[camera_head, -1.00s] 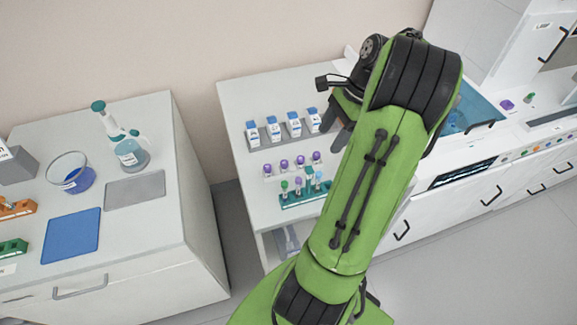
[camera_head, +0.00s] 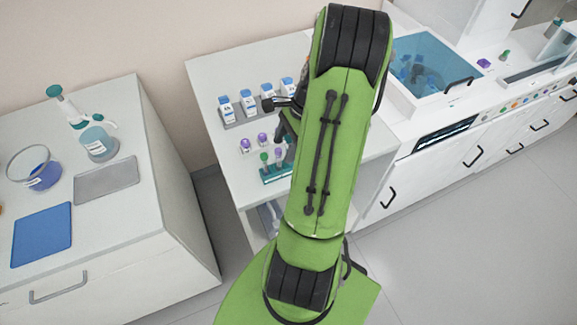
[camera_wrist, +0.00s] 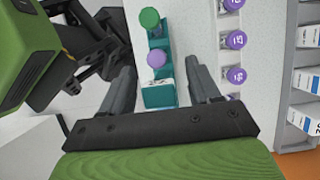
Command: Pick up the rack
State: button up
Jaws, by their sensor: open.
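The teal rack (camera_head: 277,175) stands near the front edge of the white counter and holds tubes with green and purple caps. My arm hides its right part in the head view. In the wrist view, the teal rack (camera_wrist: 158,98) lies between the two fingers, with a green-capped and a purple-capped tube in it. My gripper (camera_wrist: 160,72) is open and empty, with a finger on either side of the rack's near end. I cannot tell how high the fingertips are above it. In the head view my gripper (camera_head: 284,135) is mostly hidden by my arm.
A white rack of purple-capped tubes (camera_wrist: 236,40) stands close beside the right finger. Behind it is a grey holder with white-and-blue boxes (camera_head: 248,103). A blue basin (camera_head: 425,62) is to the right. Another bench (camera_head: 150,215) with a flask stands left, across a gap.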

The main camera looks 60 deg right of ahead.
grip_shut()
dwell(0.3)
